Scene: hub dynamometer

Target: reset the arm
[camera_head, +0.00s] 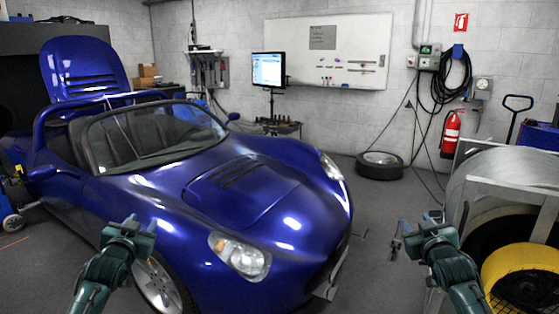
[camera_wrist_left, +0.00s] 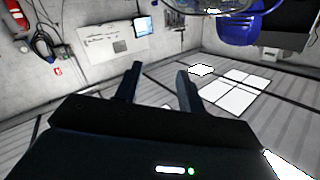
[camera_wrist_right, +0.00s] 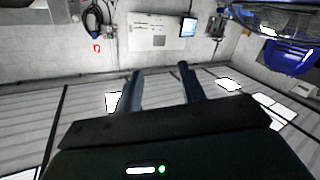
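My left gripper (camera_head: 128,226) is in front of the near side of the blue car in the head view. In the left wrist view its two fingers (camera_wrist_left: 158,82) stand apart with nothing between them. My right gripper (camera_head: 428,228) is over the floor between the car and the dynamometer drum. In the right wrist view its fingers (camera_wrist_right: 160,80) are also apart and empty. Both arms reach up from the bottom of the head view, bent, with the grippers at about the same height. Both wrist views show the room upside down.
The blue car (camera_head: 250,190) fills the left and middle. The metal dynamometer drum (camera_head: 510,172) with a yellow wheel (camera_head: 518,275) stands at the right. A tire (camera_head: 380,165), a fire extinguisher (camera_head: 450,133) and a monitor (camera_head: 268,70) are at the back.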

